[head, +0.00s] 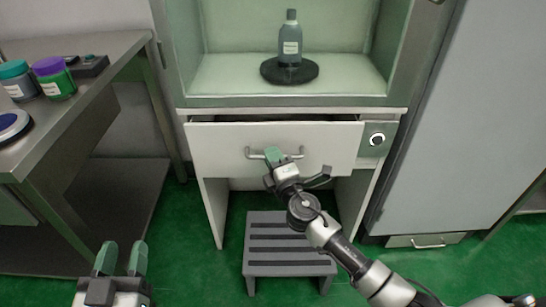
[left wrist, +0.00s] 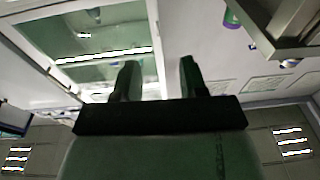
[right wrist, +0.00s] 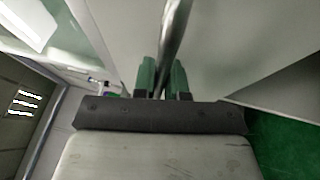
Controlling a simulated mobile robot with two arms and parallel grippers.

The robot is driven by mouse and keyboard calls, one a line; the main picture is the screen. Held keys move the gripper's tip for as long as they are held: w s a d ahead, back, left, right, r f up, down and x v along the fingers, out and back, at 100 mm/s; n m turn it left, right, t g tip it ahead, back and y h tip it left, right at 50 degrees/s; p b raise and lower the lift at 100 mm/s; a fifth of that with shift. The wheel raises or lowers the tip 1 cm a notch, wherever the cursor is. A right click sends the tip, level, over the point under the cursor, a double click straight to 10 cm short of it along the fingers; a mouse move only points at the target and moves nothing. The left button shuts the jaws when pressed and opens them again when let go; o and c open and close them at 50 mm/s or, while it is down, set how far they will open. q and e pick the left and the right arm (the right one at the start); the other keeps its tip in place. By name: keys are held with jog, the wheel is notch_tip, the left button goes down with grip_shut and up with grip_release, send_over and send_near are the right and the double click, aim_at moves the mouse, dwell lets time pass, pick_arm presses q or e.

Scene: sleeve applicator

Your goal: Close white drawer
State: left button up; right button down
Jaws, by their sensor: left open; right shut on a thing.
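The white drawer (head: 220,145) is under the cabinet's work surface in the head view. It stands partly open, with a dark gap above its front. Its metal bar handle (head: 252,153) runs across the front. My right gripper (head: 275,155) is at the handle, and in the right wrist view its green fingers (right wrist: 160,80) are shut on the handle bar (right wrist: 175,40). My left gripper (head: 121,258) is open and empty at the lower left, well away from the drawer. Its spread fingers also show in the left wrist view (left wrist: 158,80).
A grey step stool (head: 290,240) stands on the green floor below the drawer. A bottle (head: 290,42) stands on a black disc (head: 270,75) in the cabinet. A steel table (head: 90,100) with jars is at the left. A grey cabinet (head: 440,130) is at the right.

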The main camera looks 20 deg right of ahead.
jog(key=w, duration=0.2)
jog(key=w+d+b, duration=0.1)
jog(key=w, duration=0.1)
jog(key=shift+w+d+r+b, duration=0.1)
jog(key=shift+d+r+b, duration=0.1)
jog(key=shift+b, duration=0.1)
jog(key=c, duration=1.2)
grip_release()
jog(key=shift+w+f, duration=0.1)
jog(key=shift+f, duration=0.05)
pick_arm(q)
jog(key=r+t, duration=0.1)
jog(key=s+r+t+h, duration=0.1)
jog(key=r+t, duration=0.2)
jog(key=shift+s+d+r+h, duration=0.25)
jog(key=shift+s+r+h, duration=0.05)
pick_arm(e)
jog(key=shift+a+f, duration=0.1)
pick_arm(q)
jog(key=shift+w+f, duration=0.1)
jog(key=shift+f, duration=0.05)
pick_arm(e)
jog(key=v, duration=1)
jog(key=shift+s, duration=0.4)
